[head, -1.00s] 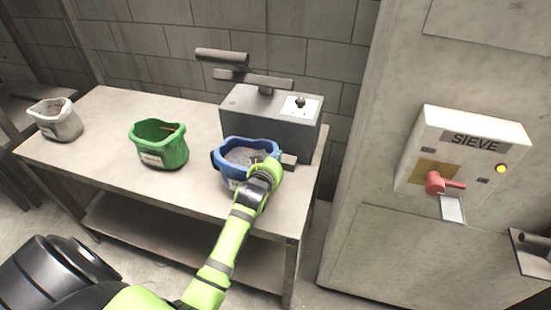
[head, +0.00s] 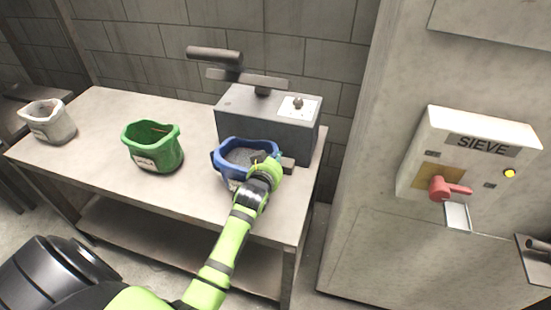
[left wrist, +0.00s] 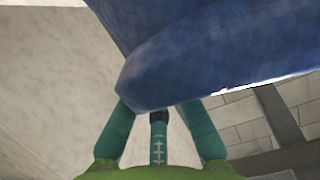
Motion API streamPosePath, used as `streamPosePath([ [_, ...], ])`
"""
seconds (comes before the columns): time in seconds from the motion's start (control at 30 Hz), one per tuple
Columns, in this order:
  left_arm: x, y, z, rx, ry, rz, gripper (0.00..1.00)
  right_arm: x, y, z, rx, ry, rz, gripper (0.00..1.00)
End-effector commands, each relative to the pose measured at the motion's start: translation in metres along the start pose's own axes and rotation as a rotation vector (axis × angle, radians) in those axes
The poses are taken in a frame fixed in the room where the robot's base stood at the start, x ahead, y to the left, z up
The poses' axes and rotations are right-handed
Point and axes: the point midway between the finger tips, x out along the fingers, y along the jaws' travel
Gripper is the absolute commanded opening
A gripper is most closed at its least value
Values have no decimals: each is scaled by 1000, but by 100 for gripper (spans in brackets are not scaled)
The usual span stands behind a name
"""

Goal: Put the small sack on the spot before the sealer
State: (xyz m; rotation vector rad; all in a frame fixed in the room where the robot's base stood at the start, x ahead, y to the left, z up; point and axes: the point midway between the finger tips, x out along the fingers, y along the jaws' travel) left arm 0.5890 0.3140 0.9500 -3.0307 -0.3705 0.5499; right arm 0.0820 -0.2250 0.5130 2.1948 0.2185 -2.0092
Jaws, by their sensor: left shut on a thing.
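A blue open sack (head: 217,166) with grey grainy contents is at the right end of the table, close in front of the grey sealer (head: 234,117). My left gripper (head: 270,164) is shut on the right side of its rim. In the left wrist view, the blue cloth (left wrist: 205,45) fills the top, and the left gripper's fingers (left wrist: 160,118) meet its lower edge. A green sack (head: 152,152) stands mid-table and a white sack (head: 47,122) at the far left. The spot before the sealer is not visible; the blue sack and my arm cover that area. My right gripper is out of view.
The table (head: 95,125) has bare room between the white and green sacks, and between the green and blue ones. A large cabinet with a SIEVE panel (head: 478,143) and red handle (head: 447,188) stands to the right. A block wall is behind.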

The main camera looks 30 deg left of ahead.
Motion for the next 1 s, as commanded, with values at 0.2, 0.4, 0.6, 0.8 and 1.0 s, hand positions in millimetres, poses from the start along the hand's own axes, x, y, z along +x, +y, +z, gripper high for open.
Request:
streamPosePath([
  [0.2, 0, -1, -5, 5, 12, -2, 0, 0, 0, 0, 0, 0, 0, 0],
  [0.4, 0, -1, -4, 3, 8, -1, 38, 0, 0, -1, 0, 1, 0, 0],
  [0.6, 0, 0, 3, -3, -8, 1, 38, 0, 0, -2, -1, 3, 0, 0],
  [0.8, -10, 0, 3, -1, -5, 1, 38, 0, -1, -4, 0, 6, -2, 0],
  [1.0, -46, 0, 1, 0, 0, 1, 38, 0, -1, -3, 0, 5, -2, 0],
])
